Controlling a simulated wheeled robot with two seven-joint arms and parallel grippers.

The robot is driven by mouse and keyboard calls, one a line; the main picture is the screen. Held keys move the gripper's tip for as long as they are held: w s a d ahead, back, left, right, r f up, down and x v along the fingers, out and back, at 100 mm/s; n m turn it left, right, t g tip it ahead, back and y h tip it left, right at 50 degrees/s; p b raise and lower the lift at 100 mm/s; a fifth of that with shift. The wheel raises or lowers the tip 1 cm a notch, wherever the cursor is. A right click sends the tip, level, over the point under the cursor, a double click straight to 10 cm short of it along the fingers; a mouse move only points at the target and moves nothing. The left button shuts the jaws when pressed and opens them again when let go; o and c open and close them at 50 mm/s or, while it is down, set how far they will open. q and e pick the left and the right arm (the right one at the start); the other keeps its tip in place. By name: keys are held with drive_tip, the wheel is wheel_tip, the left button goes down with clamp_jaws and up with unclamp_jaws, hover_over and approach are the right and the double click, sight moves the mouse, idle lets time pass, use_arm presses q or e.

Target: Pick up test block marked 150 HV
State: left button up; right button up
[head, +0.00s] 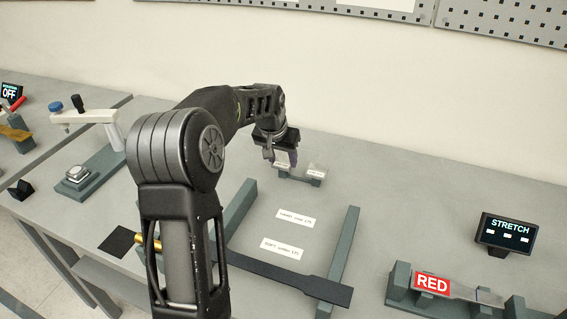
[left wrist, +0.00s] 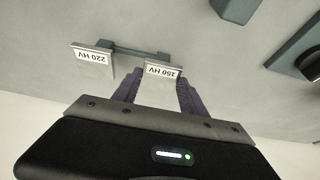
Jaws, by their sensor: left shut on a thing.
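The test block marked 150 HV (left wrist: 160,88) is a pale metal plate with a white label, upside down in the left wrist view. My left gripper (left wrist: 158,92) is shut on it, with a dark purple finger on each side. In the head view my left gripper (head: 284,160) is at the back of the table, at the left end of a small rack. A second block, marked 220 HV (left wrist: 92,58), stands beside it at the rack; it also shows in the head view (head: 316,170). I cannot tell whether the held block is clear of the rack. My right gripper is not in view.
The small grey-green rack (left wrist: 140,51) is close to the held block. A frame with two labels (head: 295,218) lies in front. A STRETCH display (head: 507,232) and a fixture with a RED sign (head: 432,285) stand at right. A press-like device (head: 95,150) stands at left.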

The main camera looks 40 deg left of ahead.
sight(282, 164)
use_arm(q)
clamp_jaws()
drive_tip(key=shift+r, duration=0.1)
wheel_tip(282, 164, up, 10)
idle(0.6)
idle(0.5)
